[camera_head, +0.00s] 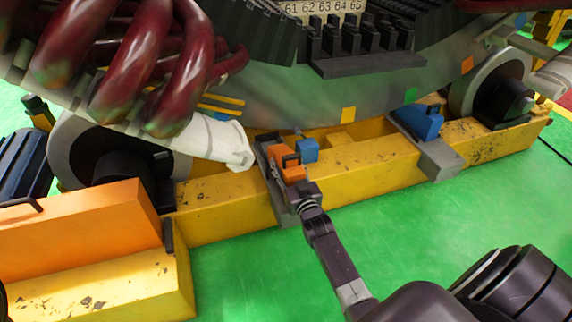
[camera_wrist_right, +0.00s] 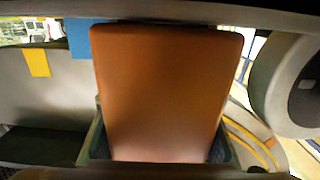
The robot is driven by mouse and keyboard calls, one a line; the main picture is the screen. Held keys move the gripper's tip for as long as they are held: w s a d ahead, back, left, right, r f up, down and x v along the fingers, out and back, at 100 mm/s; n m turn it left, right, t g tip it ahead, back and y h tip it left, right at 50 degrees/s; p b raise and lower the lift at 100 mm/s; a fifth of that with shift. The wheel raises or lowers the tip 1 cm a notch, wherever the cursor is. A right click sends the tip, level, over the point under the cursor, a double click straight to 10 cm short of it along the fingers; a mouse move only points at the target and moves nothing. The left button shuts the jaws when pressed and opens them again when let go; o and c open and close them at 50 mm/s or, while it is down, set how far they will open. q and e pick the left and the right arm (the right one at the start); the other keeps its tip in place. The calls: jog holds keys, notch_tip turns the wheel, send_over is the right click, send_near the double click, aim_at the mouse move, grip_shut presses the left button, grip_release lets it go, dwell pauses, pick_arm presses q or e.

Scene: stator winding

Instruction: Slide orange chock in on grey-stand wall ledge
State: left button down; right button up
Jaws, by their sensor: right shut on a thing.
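My right arm comes in from the lower right of the head view, and its gripper (camera_head: 296,180) is shut on the orange chock (camera_head: 285,160). The chock is at the near grey stand (camera_head: 282,208), which straddles the yellow beam, close under the stator's curved side. A blue block (camera_head: 308,150) is just right of the chock. In the right wrist view the orange chock (camera_wrist_right: 165,90) fills the middle, with dark finger pads beside its lower part. Whether it touches the ledge is hidden. My left gripper is not in view.
A second grey stand (camera_head: 440,158) with a blue chock (camera_head: 420,121) sits farther right on the yellow beam (camera_head: 365,170). Rollers stand at both ends. The big stator (camera_head: 290,100) overhangs the stands, with a white wrapped end (camera_head: 215,140) close left. The green floor in front is clear.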

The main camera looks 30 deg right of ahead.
jog(key=shift+w, duration=0.1)
jog(key=shift+w, duration=0.15)
jog(key=o, duration=1.4)
jog(key=shift+d+r, duration=0.1)
jog(key=shift+c, duration=0.2)
jog(key=shift+f, duration=0.2)
jog(key=v, duration=1.2)
